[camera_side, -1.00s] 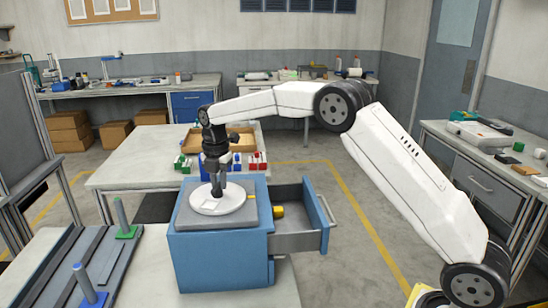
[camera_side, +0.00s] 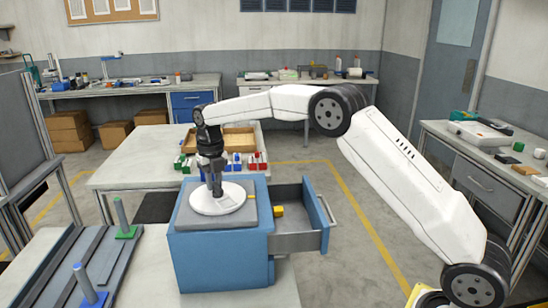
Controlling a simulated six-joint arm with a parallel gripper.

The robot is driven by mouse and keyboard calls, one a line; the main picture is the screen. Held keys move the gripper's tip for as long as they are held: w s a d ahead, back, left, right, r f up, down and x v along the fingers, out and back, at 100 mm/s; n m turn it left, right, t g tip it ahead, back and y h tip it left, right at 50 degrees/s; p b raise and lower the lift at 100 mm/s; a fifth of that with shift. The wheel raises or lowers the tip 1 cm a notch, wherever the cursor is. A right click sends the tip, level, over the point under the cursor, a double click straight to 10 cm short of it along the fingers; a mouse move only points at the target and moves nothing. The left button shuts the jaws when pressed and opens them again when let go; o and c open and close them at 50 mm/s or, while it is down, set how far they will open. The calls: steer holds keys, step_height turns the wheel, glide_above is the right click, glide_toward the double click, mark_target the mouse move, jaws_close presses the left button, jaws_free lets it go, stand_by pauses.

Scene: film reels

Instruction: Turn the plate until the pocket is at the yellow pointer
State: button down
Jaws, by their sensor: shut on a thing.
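The round white plate (camera_side: 236,204) lies on a grey slab (camera_side: 264,216) on top of the blue cabinet. The gripped part is too small and too covered to make out. I cannot make out the pocket on the plate now.
The blue cabinet (camera_side: 220,260) has its drawer (camera_side: 298,241) pulled out to the right. Behind it stand small red, blue and green blocks and a tan tray (camera_side: 238,140). A rack with a green post (camera_side: 121,215) and a blue post (camera_side: 85,282) stands at the left.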

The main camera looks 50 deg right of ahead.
mark_target(214, 184)
steer(key=shift+a+n, duration=0.1)
steer(key=shift+n, duration=0.4)
steer(key=c, duration=0.6)
jaws_free()
steer(key=shift+r, duration=3.95)
